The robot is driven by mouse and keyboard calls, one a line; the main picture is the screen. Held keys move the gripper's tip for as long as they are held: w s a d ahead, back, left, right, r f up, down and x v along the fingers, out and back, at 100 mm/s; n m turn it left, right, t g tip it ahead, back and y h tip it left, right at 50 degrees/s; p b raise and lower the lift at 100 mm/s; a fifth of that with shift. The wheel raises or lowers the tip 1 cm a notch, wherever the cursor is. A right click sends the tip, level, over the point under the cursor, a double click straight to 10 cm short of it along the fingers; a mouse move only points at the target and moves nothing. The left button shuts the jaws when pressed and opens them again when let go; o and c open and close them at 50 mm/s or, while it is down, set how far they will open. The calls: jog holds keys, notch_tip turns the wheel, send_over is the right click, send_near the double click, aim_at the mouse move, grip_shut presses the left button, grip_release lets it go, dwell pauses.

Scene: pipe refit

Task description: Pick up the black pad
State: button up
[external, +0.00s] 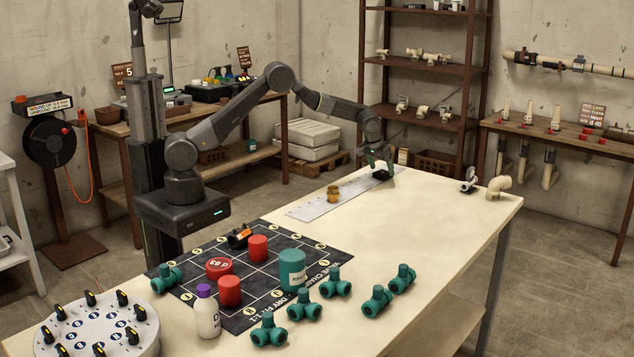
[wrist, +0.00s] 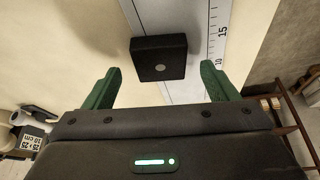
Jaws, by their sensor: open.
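The black pad (wrist: 158,58) is a small dark square block with a pale round dot on its face. In the wrist view it lies partly over the grey ruler strip (wrist: 199,40), just beyond and between my fingertips. My gripper (wrist: 160,85) is open, with one green finger to each side and clear space between them and the pad. In the external view my gripper (external: 379,160) reaches down to the table's far end, with the pad (external: 381,175) below it. The fingers do not touch the pad in the wrist view.
The ruler strip (external: 320,202) runs along the table (external: 430,240), with a brass fitting (external: 333,193) on it. A beige elbow (external: 498,187) and a small white-and-black part (external: 469,180) stand at the right corner. Green valves, red cylinders and a dark grid mat (external: 262,318) fill the near end.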

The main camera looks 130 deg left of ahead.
jog(key=shift+x, duration=0.95)
jog(key=c, duration=1.1)
